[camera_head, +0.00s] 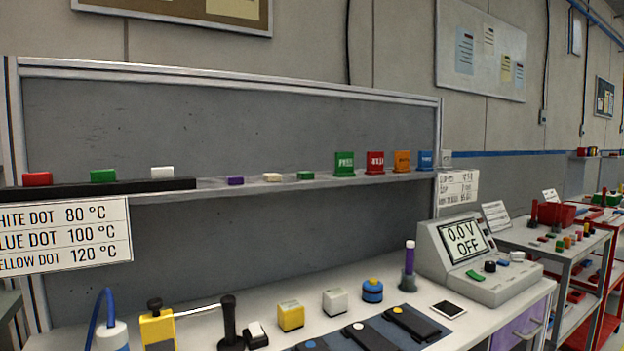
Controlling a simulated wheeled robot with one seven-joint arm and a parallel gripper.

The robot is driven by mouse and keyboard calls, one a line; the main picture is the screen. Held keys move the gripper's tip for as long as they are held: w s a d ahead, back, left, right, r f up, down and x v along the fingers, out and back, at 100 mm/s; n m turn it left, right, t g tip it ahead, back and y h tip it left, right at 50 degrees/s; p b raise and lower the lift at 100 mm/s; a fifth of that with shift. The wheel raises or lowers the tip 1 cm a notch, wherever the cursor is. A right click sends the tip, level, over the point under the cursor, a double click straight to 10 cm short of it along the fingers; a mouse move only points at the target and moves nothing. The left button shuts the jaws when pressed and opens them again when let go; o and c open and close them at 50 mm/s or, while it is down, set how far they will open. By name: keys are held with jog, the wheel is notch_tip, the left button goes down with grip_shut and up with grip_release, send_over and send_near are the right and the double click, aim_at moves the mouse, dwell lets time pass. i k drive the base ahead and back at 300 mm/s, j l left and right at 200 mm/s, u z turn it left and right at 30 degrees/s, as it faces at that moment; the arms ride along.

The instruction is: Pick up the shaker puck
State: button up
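A short round blue puck with a yellow band and a blue top (372,290) stands on the white bench top; it is the only puck-shaped thing I see, though no label names it the shaker puck. It stands upright and apart from its neighbours. My gripper is not in view, and nothing touches the puck.
A yellow cube (291,316), a black-handled post (230,325) and a yellow clamp block (157,328) stand to the left. Dark flat pads (412,322) lie in front. A meter reading "0.0 V OFF" (480,260) stands right. A shelf (290,185) with coloured blocks runs behind.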

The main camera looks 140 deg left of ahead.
aim_at(372, 294)
jog(key=u, duration=4.85)
